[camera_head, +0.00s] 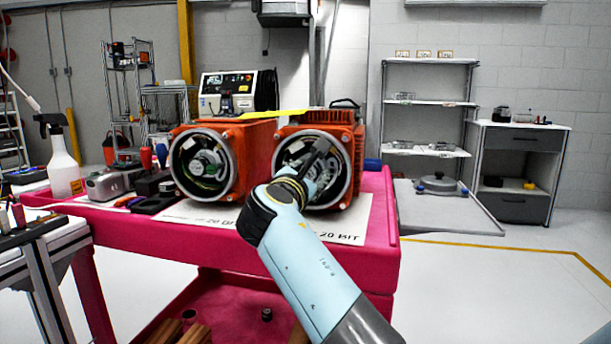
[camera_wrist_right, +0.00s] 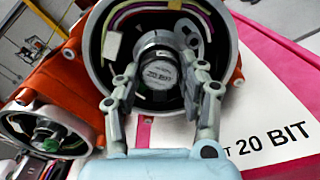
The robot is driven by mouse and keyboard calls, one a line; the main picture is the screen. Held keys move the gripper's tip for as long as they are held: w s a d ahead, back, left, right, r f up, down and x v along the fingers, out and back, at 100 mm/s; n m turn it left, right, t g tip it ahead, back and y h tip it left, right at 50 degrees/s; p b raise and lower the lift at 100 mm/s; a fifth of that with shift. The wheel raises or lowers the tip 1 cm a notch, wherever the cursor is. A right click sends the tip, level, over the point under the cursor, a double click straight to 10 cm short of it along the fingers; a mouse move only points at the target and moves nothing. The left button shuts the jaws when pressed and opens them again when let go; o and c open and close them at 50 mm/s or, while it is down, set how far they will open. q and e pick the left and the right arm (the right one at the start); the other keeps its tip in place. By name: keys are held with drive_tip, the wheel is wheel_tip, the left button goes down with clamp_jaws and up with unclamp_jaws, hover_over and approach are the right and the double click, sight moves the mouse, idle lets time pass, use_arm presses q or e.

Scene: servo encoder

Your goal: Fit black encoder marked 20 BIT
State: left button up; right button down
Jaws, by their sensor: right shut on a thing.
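In the right wrist view, a round dark encoder with a grey face printed "20 BIT" (camera_wrist_right: 160,74) sits inside the open round end of a red motor housing (camera_wrist_right: 232,60). The fingers of my right gripper (camera_wrist_right: 162,88) are on both sides of it, shut on it. In the head view, my right arm reaches to the right-hand red motor (camera_head: 343,150), and my right gripper (camera_head: 305,172) is at its opening and hides the encoder. The left-hand red motor (camera_head: 252,150) stands beside it, open end forward. My left gripper is not in view.
Both motors stand on a pink cart (camera_head: 385,225), on a white sheet (camera_head: 355,215) printed "20 BIT" by the right motor. A spray bottle (camera_head: 62,165), a grey device (camera_head: 108,183) and small tools crowd the cart's left side. A yellow object (camera_head: 275,114) lies on top.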

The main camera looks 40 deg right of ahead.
drive_tip(key=shift+d+p, duration=0.1)
drive_tip(key=shift+p, duration=0.2)
idle(0.6)
drive_tip(key=c, duration=0.7)
unclamp_jaws()
drive_tip(key=shift+o, duration=0.2)
drive_tip(key=shift+c, duration=0.5)
